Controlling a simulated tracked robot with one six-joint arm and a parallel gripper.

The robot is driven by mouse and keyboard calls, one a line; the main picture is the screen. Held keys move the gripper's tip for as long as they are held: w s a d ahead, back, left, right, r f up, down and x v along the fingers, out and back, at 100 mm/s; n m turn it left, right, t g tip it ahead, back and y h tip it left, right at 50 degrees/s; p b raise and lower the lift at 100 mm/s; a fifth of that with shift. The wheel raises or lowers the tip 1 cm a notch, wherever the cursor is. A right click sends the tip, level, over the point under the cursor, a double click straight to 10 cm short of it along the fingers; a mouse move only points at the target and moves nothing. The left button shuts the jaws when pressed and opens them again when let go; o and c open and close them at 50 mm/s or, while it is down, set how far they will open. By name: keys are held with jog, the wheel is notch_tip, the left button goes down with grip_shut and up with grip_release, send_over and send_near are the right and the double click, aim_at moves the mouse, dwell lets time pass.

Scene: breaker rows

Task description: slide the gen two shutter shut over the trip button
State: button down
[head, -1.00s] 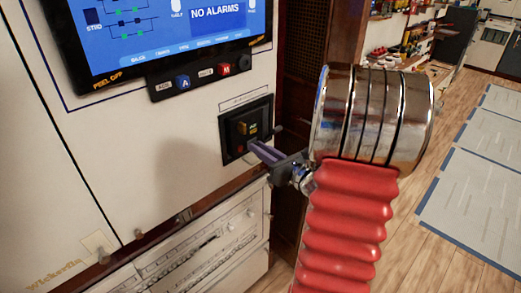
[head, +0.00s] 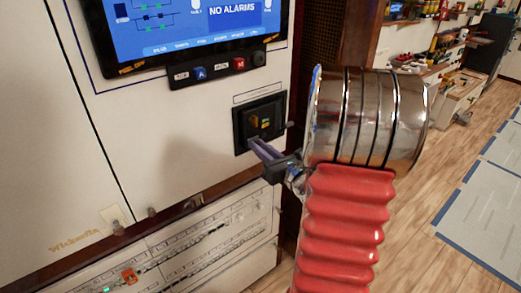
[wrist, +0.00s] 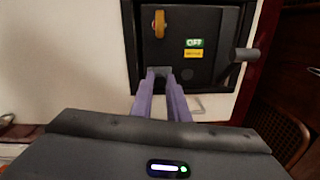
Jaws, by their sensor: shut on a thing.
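The breaker unit (head: 268,121) is a dark recessed panel in the white cabinet front. In the wrist view its black face (wrist: 220,22) carries an orange-yellow handle (wrist: 159,23), a green OFF label (wrist: 195,43) and a yellow label below it. My gripper (wrist: 160,80) has purple fingers shut on a small grey tab (wrist: 159,72) at the lower left of the face, which looks like the shutter's tab. In the head view my gripper (head: 255,147) reaches the unit's lower edge from the right. I cannot make out the trip button or how far the shutter covers it.
A grey lever (wrist: 248,54) sticks out at the unit's right side. Above is a screen (head: 185,25) reading NO ALARMS, with a button strip (head: 218,68) under it. A lower white panel (head: 200,245) has slots and small knobs. Open wooden floor (head: 430,190) lies at right.

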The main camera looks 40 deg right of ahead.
jog(key=shift+a, duration=0.15)
jog(key=c, duration=1.7)
grip_release()
